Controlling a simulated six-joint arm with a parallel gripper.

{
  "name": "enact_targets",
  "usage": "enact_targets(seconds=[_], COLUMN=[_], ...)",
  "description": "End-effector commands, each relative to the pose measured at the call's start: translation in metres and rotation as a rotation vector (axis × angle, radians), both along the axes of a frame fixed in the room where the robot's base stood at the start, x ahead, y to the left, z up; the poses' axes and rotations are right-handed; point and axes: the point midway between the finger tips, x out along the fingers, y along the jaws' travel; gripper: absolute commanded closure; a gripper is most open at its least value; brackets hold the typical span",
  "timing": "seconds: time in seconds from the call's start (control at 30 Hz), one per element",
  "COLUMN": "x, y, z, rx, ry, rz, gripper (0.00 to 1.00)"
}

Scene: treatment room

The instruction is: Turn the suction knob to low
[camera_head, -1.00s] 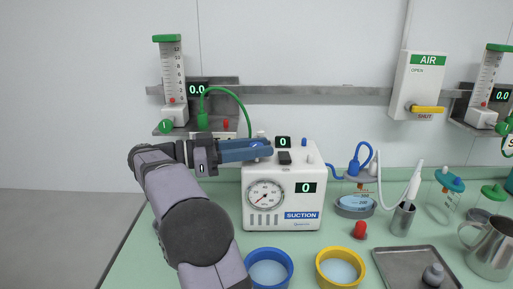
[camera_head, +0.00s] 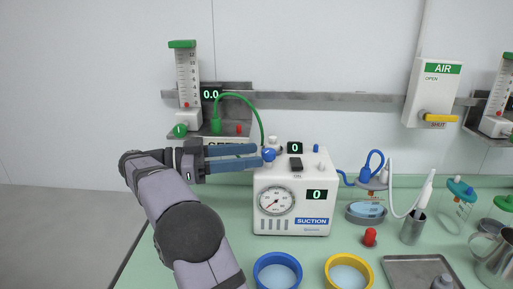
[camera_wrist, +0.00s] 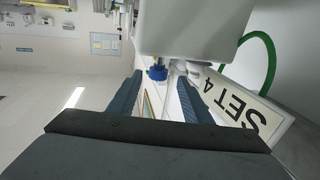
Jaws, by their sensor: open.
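The suction unit (camera_head: 318,203) is a white box on the green counter, with a round gauge (camera_head: 277,201), a display reading 0 and a blue SUCTION label. A blue knob (camera_head: 269,155) sits at its upper left edge, and a small dark switch (camera_head: 295,164) is on top. My gripper (camera_head: 259,156) is open, its two blue fingers pointing right at the knob from the left. In the wrist view, the blue knob (camera_wrist: 158,73) shows in the gap between the open fingertips (camera_wrist: 160,80). I cannot tell whether they touch it. The knob's setting is not readable.
A sign reading SET 4 (camera_wrist: 236,105) and a green hose (camera_wrist: 262,50) are close to the fingers. A flowmeter (camera_head: 187,85) hangs on the rail behind.

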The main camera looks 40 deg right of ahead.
Motion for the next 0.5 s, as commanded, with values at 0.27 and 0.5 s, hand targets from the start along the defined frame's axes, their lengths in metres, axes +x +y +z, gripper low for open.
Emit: enact_targets(seconds=[0.27,0.5], x=[0.007,0.009], y=[0.006,0.011], z=[0.007,0.006], rx=[0.002,0.002], ry=[0.003,0.003], rz=[0.004,0.002], gripper=[0.55,0.55])
